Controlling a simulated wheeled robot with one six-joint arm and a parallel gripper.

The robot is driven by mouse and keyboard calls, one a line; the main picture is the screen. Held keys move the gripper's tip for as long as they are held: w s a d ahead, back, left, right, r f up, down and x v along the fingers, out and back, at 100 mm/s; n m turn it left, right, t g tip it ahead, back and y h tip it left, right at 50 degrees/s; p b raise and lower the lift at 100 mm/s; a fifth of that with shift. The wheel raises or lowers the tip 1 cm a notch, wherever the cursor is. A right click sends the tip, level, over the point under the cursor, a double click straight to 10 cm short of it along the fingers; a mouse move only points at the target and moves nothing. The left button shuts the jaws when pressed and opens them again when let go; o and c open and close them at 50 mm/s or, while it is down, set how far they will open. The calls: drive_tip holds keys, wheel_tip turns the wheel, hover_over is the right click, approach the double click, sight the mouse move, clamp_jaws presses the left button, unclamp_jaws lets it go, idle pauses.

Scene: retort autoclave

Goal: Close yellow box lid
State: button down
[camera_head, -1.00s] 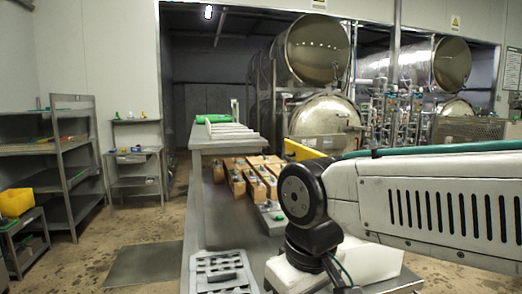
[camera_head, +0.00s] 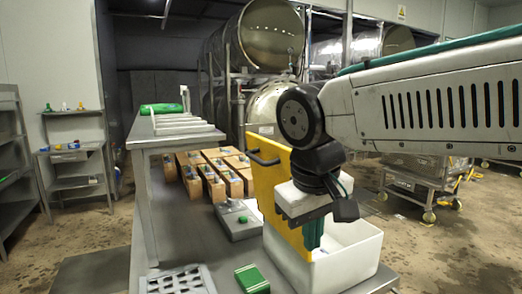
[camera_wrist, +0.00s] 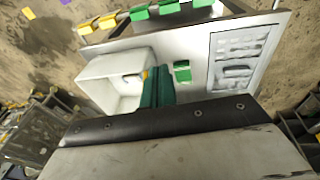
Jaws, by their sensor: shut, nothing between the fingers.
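The yellow lid (camera_head: 268,185) stands upright, open, at the left side of a white box (camera_head: 352,262) in the head view. A dark handle (camera_head: 263,158) shows near its top left. The lid's right part is hidden behind my wrist. My gripper (camera_head: 315,242) points down with its green fingers shut and empty, at the box opening on the right side of the lid. Whether it touches the lid, I cannot tell. In the wrist view, the fingers (camera_wrist: 158,85) lie by the edge of the white box (camera_wrist: 100,70), and only a sliver of yellow shows beside them.
A grey tray with slots (camera_head: 180,281) and a green block (camera_head: 252,279) lie on the table left of the box. Several brown boxes (camera_head: 215,175) stand behind, near a raised shelf (camera_head: 180,140). A wheeled cart (camera_head: 425,180) stands at right, with free floor before it.

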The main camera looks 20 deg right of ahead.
drive_tip(key=w+a+r+m+t+h, duration=0.1)
drive_tip(key=w+a+r+t+h, duration=0.1)
drive_tip(key=w+a+r, duration=0.6)
drive_tip(key=w+a+r+t+h, duration=0.1)
drive_tip(key=w+a+r+h, duration=0.15)
drive_tip(key=w+r, duration=0.8)
drive_tip(key=d+x, duration=0.1)
drive_tip(key=x, duration=1.2)
drive_tip(key=shift+d+r, duration=0.2)
drive_tip(key=shift+r, duration=0.15)
drive_tip(key=shift+y, duration=0.25)
